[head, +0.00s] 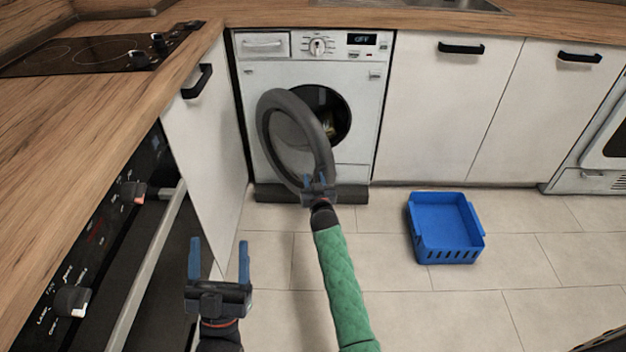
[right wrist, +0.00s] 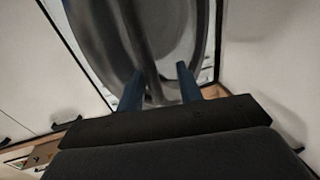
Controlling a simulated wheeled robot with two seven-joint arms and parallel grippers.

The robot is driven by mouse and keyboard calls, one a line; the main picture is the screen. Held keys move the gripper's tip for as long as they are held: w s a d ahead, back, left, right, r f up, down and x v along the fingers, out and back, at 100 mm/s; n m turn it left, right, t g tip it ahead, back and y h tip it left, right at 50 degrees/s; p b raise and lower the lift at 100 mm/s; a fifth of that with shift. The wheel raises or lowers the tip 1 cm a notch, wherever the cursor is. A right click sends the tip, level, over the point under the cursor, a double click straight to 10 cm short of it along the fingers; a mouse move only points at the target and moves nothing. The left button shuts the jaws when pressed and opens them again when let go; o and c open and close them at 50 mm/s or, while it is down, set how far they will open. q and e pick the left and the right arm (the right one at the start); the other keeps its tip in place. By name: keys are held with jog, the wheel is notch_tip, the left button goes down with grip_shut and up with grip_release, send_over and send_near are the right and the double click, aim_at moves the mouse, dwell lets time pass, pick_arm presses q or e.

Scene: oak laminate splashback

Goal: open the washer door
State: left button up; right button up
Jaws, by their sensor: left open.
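The white washer (head: 360,78) stands under the wooden counter. Its round dark-rimmed door (head: 265,125) is swung out to the left, away from the dark drum opening (head: 335,120). Some cloth seems to show inside. My right gripper (head: 319,181) is at the lower right part of the door's rim, with its fingers apart. In the right wrist view, the door (right wrist: 165,35) fills the space ahead of and between the spread blue fingers (right wrist: 160,86); I cannot tell whether they touch it. My left gripper (head: 220,260) is open and empty, low beside the oven front.
A blue basket (head: 446,228) sits on the tiled floor at right. White cabinets (head: 450,110) with black handles stand right of the washer. The oven with its bar handle (head: 150,265) is at left, under the counter (head: 130,95). The floor around the basket is clear.

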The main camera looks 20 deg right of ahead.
pick_arm(q)
jog(key=w+d+f+g+y, duration=0.1)
jog(key=w+f+g, duration=0.2)
jog(key=f, duration=0.7)
jog(key=shift+d+g+p, duration=0.15)
jog(key=shift+g+p, duration=0.3)
jog(key=shift+g, duration=0.05)
pick_arm(e)
jog(key=s, duration=0.7)
jog(key=shift+s+a, duration=0.25)
jog(key=shift+a, duration=0.1)
pick_arm(q)
jog(key=shift+w, duration=0.1)
pick_arm(e)
jog(key=shift+c, duration=0.5)
